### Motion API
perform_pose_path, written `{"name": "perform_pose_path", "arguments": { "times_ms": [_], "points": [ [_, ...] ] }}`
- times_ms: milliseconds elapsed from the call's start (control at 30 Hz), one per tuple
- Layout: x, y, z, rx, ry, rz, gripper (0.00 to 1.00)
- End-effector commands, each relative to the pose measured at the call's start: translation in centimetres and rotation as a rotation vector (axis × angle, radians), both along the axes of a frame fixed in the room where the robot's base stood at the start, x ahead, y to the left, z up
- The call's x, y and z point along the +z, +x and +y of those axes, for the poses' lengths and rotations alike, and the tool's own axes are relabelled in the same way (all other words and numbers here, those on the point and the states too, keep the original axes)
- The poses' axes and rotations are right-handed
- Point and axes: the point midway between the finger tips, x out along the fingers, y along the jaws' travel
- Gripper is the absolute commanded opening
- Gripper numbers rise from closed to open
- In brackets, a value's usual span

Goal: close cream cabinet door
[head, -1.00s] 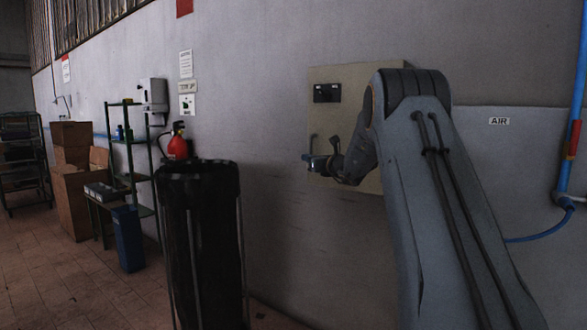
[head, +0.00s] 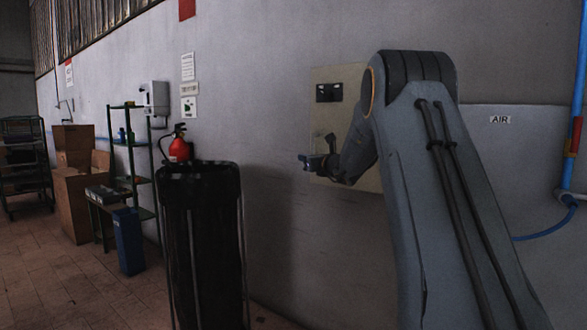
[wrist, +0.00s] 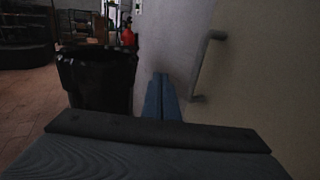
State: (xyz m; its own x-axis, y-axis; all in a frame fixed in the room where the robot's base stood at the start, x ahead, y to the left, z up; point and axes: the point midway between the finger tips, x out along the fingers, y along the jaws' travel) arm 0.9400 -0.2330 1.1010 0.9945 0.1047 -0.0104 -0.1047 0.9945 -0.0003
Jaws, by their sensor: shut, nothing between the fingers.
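The cream cabinet door (head: 335,118) is on the grey wall, partly behind my arm in the head view. A small black panel (head: 328,92) is near its top. The door also fills the right of the wrist view (wrist: 255,75), where its grey bar handle (wrist: 198,66) stands out from the face. I cannot tell how far the door stands open. My gripper (head: 304,161) is at the door's left edge, about mid-height. In the wrist view its blue fingers (wrist: 161,80) are together, empty, left of the handle and apart from it.
A black bin (head: 200,240) stands on the floor left of the cabinet, with a red fire extinguisher (head: 179,148) behind it. A green shelf (head: 131,142), cardboard boxes (head: 75,190) and a blue bin (head: 128,241) are farther left. A blue air pipe (head: 578,100) runs at the right.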

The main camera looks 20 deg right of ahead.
Motion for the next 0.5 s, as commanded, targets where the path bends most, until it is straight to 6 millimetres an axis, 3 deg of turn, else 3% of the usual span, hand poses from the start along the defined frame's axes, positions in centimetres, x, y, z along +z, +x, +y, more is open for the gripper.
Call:
{"name": "perform_pose_path", "arguments": {
  "times_ms": [300,500],
  "points": [
    [0.0,-4.3,5.4,0.008,0.000,0.000,0.00],
    [0.1,-6.2,7.3,0.007,0.001,0.000,0.00]
  ]
}}
